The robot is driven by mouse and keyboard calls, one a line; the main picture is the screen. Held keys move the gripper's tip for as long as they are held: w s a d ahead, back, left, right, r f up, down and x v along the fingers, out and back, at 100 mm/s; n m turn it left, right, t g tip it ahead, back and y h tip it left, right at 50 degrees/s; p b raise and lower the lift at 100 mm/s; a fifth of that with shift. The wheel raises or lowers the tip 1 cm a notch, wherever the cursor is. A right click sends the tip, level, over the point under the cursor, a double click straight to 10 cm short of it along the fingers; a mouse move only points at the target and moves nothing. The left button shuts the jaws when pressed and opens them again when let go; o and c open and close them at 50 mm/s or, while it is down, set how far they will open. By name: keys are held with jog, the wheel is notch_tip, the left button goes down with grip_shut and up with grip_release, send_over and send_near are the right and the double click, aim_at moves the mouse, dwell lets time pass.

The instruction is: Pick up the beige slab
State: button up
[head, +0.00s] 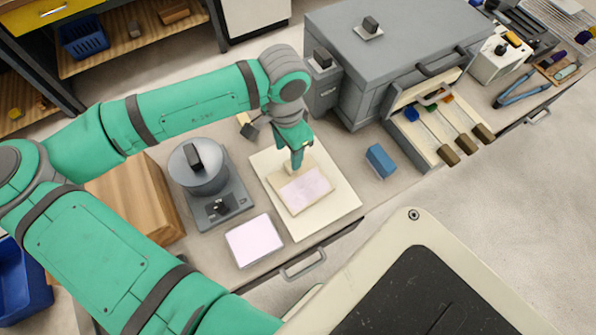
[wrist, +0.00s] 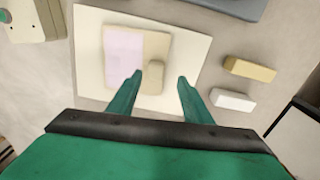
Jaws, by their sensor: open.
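The beige slab (head: 307,206) lies flat on a cream board (head: 340,207) on the bench. A pale pinkish-white area covers much of its top. In the wrist view, the slab (wrist: 157,45) has a small raised beige piece (wrist: 155,78) on its bare half. My gripper (head: 297,163) points down over the slab's far end in the head view. In the wrist view, the fingertips of my gripper (wrist: 160,76) are apart, with the raised piece between them in the picture. Nothing is held. I cannot tell how far the fingertips are above the slab.
A grey round device (head: 198,170) stands left of the board, and a pale pink-white pad (head: 254,240) lies in front. A blue block (head: 380,160) and a grey cabinet (head: 390,60) with an open drawer are right. Yellowish (wrist: 250,69) and white (wrist: 232,99) blocks lie beside the board.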

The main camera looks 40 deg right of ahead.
aim_at(300, 181)
jog(key=shift+s+f, duration=0.25)
jog(key=shift+f, duration=1.1)
jog(key=shift+s+f, duration=0.2)
jog(key=shift+f, duration=1.15)
jog(key=shift+a, duration=0.1)
grip_shut()
jog(key=shift+r, duration=0.15)
